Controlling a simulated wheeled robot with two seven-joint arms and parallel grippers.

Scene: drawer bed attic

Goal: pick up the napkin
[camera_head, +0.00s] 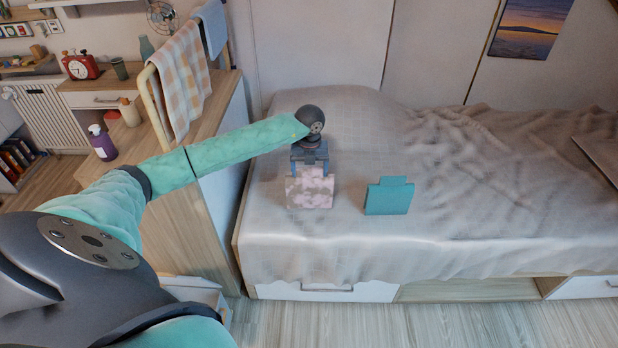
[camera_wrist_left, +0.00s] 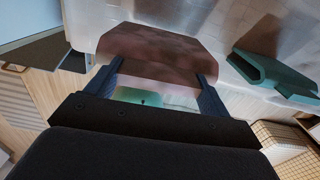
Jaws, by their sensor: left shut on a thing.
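The napkin (camera_head: 310,190) looks like a pink, pale-patterned folded cloth over the left part of the bed. My left gripper (camera_head: 309,168) reaches over the bed and is shut on the napkin's near-gripper edge. In the left wrist view, the napkin (camera_wrist_left: 155,50) spans the space between the two dark fingers (camera_wrist_left: 157,85). Whether the napkin still touches the bedspread is hard to tell. My right gripper is not in view.
A wooden cabinet (camera_head: 185,225) with a towel rail (camera_head: 150,95) stands left of the bed, under my arm. The bed's right part is mostly clear.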

